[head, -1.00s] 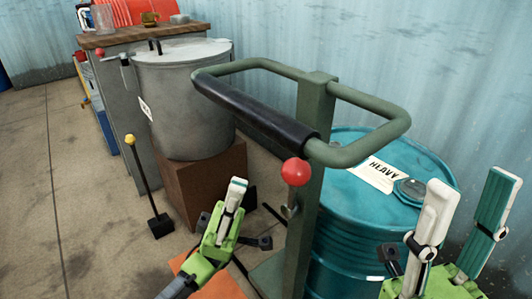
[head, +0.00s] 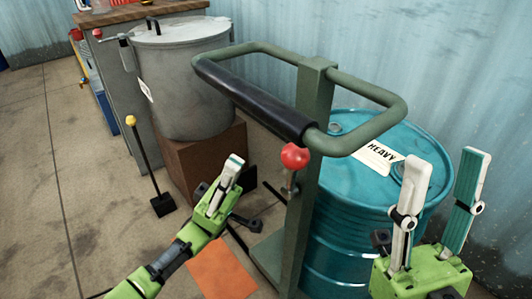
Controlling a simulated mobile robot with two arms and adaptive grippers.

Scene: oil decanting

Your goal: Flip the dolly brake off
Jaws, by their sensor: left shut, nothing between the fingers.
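The dolly (head: 313,100) is a green frame with a looped handle and a black grip, standing in front of a teal drum (head: 340,225) labelled HEAVY. A lever with a red ball knob (head: 295,157) sticks out from the dolly's upright, below the handle. I cannot tell which part is the brake. My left gripper (head: 236,163) is shut and empty, to the left of the red knob and slightly lower, apart from it. My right gripper (head: 443,165) is open and empty, in front of the drum's right side.
A grey metal drum (head: 185,85) stands on a brown block (head: 190,170) behind my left gripper. A black lever with a yellow knob (head: 131,120) rises from the floor at left. A wooden-topped bench (head: 150,12) is at the back. An orange patch (head: 222,272) lies on the floor. The left floor is clear.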

